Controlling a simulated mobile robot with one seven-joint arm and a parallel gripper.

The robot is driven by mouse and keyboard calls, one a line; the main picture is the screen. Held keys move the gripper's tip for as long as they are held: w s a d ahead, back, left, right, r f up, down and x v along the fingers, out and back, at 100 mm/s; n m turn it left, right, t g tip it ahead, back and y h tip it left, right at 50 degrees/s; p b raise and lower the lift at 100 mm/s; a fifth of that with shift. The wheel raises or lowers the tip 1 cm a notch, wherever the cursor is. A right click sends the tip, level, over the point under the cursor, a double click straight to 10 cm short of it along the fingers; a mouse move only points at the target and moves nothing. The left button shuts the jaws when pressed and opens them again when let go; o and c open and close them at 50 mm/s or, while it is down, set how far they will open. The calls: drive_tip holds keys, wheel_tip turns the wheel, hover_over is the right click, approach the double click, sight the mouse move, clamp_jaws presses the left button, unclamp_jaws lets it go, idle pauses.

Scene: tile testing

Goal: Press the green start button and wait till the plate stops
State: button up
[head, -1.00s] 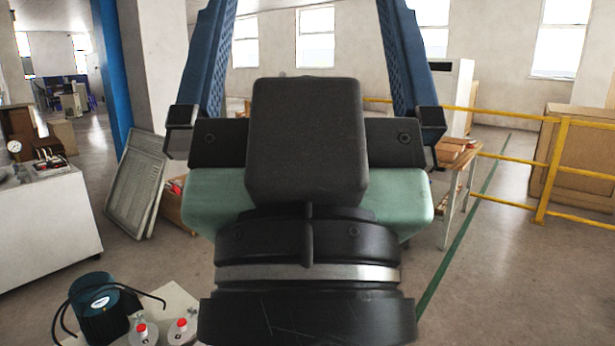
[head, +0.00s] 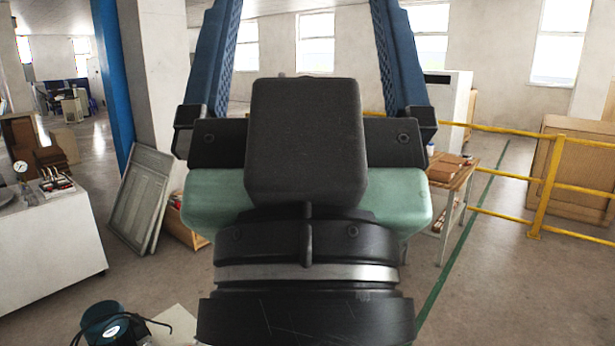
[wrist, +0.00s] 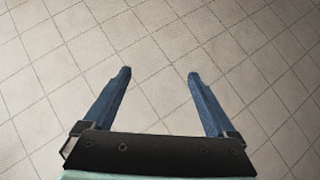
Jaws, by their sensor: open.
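My gripper (wrist: 158,75) is open, its two blue fingers spread apart with nothing between them. In the wrist view it is over bare square floor tiles. In the head view my gripper and wrist fill the middle of the picture and hide much behind them. No green start button can be made out in either view. A round dark plate (head: 8,201) is partly visible at the left edge, on a white bench (head: 45,245); I cannot tell whether it turns.
A gauge (head: 21,168) stands on the white bench. A blue-green motor-like unit (head: 108,325) is at the lower left. Grey panels (head: 140,200) lean against a pillar. A wooden table (head: 455,178) and yellow railing (head: 548,180) are at the right. Floor is open between them.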

clamp_jaws()
idle(1.4)
